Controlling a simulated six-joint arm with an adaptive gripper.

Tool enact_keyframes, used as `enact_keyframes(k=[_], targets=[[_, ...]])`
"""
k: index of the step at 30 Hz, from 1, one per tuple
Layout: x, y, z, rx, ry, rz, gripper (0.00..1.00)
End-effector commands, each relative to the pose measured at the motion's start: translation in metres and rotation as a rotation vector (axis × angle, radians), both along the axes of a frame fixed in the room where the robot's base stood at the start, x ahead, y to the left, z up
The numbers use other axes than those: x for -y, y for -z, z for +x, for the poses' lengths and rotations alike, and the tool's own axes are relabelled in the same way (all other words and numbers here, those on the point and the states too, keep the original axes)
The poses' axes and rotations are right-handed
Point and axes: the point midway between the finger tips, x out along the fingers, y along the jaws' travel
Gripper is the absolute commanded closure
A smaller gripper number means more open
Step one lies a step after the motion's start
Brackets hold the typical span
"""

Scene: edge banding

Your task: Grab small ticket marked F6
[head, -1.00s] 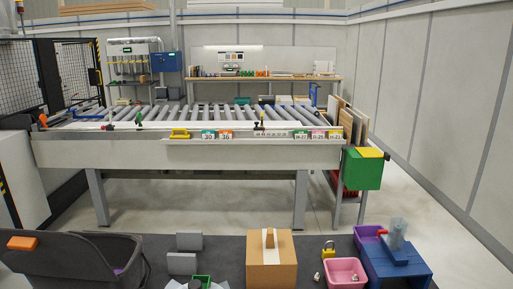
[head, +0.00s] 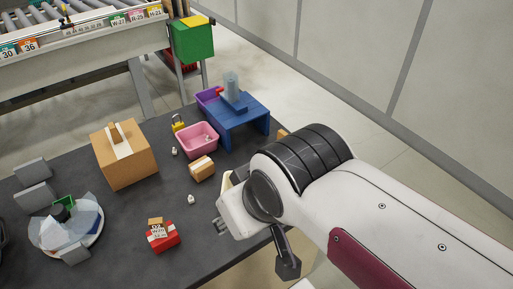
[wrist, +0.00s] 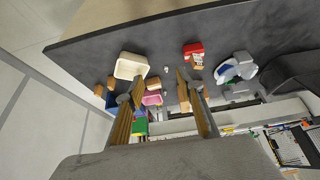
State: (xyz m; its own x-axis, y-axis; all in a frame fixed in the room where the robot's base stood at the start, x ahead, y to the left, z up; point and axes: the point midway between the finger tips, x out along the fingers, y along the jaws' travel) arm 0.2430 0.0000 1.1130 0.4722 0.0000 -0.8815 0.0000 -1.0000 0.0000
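I cannot read a ticket marked F6 in either view. The readable tickets stand along the conveyor edge in the head view: a teal one marked 30 (head: 8,52), an orange one marked 36 (head: 29,44), and W-27 (head: 118,20), R-25 (head: 136,16) and H-23 (head: 154,11). A small pale label (head: 158,232) on a red box has print too small to read surely. My gripper (wrist: 158,82) is open and empty in the wrist view, its wood-coloured fingers apart above the dark table. In the head view its fingers are mostly hidden behind my wrist.
The dark table (head: 110,235) holds a cardboard box (head: 137,170), pink bin (head: 186,138), blue stand (head: 245,124), yellow padlock (head: 178,126), small carton (head: 202,175), red box (head: 165,243) and a plate of clear pieces (head: 40,236). A cream bin (wrist: 131,66) is near my gripper.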

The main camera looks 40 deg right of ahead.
Motion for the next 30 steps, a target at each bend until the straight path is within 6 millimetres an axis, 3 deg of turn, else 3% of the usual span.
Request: enact_keyframes(k=[5, 11, 30], targets=[[0.004, 0.001, 0.006, 0.006, 0.009, -0.009, 0.63], [0.022, 0.004, 0.031, 0.03, 0.039, -0.044, 0.63], [0.12, 0.033, 0.141, 0.163, 0.112, -0.213, 0.63]])
